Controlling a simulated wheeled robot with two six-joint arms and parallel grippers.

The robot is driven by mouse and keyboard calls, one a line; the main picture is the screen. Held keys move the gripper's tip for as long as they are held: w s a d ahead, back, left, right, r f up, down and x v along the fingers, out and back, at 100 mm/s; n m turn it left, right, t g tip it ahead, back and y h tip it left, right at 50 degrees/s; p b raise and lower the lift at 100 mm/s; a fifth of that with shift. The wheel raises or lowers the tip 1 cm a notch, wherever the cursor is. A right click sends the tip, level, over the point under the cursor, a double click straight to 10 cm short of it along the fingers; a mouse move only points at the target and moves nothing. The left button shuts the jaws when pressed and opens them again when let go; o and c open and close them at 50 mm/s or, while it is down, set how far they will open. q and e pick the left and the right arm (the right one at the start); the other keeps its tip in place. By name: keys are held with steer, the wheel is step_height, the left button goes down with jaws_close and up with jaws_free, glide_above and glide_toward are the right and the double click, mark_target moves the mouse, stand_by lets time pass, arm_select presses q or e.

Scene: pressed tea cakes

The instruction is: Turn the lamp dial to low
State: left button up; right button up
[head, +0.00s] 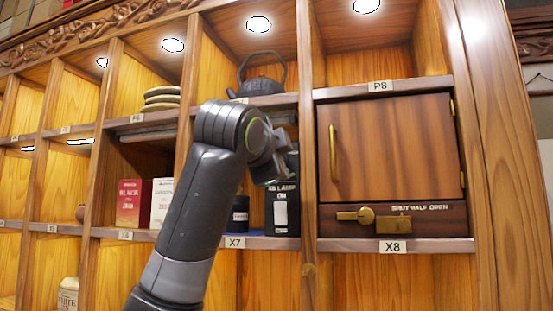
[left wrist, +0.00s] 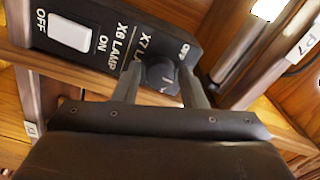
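The black lamp panel (head: 282,222) stands upright in the X7 compartment in the head view. Its upper part is hidden behind my left gripper (head: 280,168). In the left wrist view the panel (left wrist: 105,25) carries a white rocker switch (left wrist: 70,32) marked OFF, ON and X6 LAMP. Beside it is a round dark dial (left wrist: 160,74) with a partly hidden X7 LAMP label. The fingers of my left gripper (left wrist: 160,92) are apart, one on each side of the dial; contact is not clear. The dial's setting cannot be read. My right gripper is not in view.
A wooden cabinet door (head: 395,150) with a brass handle and a brass latch (head: 375,217) is right of the panel. A dark teapot (head: 262,78) sits on the shelf above. A dark canister (head: 240,214) stands left of the panel. Wooden dividers bound the compartment.

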arm_select(q)
steer(key=b+v, duration=0.9)
steer(key=v, duration=0.8)
steer(key=shift+s, duration=0.25)
